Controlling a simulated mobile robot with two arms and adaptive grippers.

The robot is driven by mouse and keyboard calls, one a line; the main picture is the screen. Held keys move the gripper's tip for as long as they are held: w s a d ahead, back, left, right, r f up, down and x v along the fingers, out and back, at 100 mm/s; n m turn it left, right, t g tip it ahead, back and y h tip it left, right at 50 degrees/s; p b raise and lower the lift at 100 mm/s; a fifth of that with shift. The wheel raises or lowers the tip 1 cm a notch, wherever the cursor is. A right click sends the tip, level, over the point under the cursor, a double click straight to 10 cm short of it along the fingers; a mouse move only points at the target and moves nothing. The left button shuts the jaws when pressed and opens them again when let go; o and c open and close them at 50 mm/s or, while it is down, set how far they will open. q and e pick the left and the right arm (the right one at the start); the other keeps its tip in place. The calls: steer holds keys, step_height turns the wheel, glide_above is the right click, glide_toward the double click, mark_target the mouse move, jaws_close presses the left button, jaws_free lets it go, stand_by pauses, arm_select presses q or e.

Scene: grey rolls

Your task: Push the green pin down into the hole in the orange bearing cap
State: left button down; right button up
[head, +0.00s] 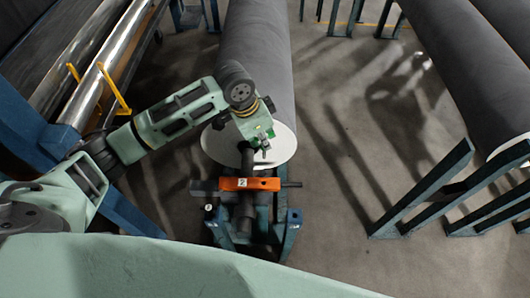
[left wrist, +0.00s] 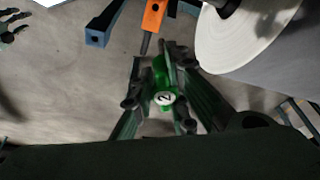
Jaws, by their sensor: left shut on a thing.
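The orange bearing cap (head: 257,184), marked with a white label, lies across the dark shaft in front of the large grey roll; its orange end also shows at the top of the left wrist view (left wrist: 153,15). My left gripper (head: 262,145) is above and behind the cap, near the roll's pale end face. In the left wrist view my left gripper (left wrist: 160,75) is shut on the green pin (left wrist: 161,72), which has a round white label reading 2. The pin appears apart from the cap. The hole is not clearly visible. A small dark finger-like shape at the left wrist view's upper left may be my right gripper (left wrist: 14,24).
The grey roll (head: 258,50) and its pale end face (head: 283,145) stand close to my left gripper. Blue stand legs (head: 290,232) are below the cap. Another roll (head: 470,70) and blue frames (head: 425,190) are at right. Floor between is clear.

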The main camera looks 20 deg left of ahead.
arm_select(q)
step_height(320, 180, down, 8)
steer(key=s+m+g+p, duration=0.1)
steer(key=m, duration=0.3)
steer(key=shift+f+m+h+p, duration=0.25)
steer(key=shift+m+h+p, duration=0.05)
steer(key=shift+a+r, duration=0.1)
step_height(320, 180, down, 6)
steer(key=b, duration=0.3)
steer(key=shift+r, duration=0.15)
stand_by(0.5)
steer(key=shift+f, duration=0.2)
stand_by(0.3)
